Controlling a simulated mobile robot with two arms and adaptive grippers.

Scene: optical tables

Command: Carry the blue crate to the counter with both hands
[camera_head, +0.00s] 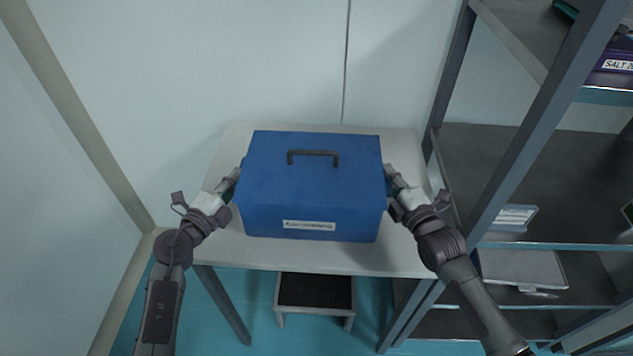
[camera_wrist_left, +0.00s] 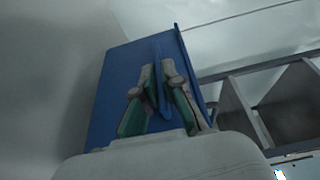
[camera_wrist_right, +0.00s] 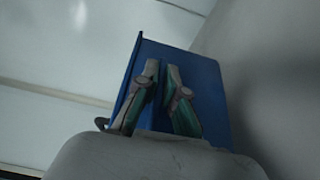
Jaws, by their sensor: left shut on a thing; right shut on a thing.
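The blue crate (camera_head: 310,190) is a closed box with a dark handle on its lid and a white label on its front. In the head view it is at the white counter (camera_head: 390,258), over its top; whether it rests on it or is just above I cannot tell. My left gripper (camera_head: 238,176) is at the crate's left side, and my right gripper (camera_head: 388,172) is at its right side. The left wrist view shows the left fingers (camera_wrist_left: 158,92) shut on a blue flange of the crate. The right wrist view shows the right fingers (camera_wrist_right: 162,92) shut on the opposite flange.
A grey shelf rack (camera_head: 490,190) stands close to the right of the counter, near my right arm. A small step stool (camera_head: 316,292) is under the counter. Pale walls (camera_head: 240,60) are behind and to the left. Bare counter shows in front of the crate.

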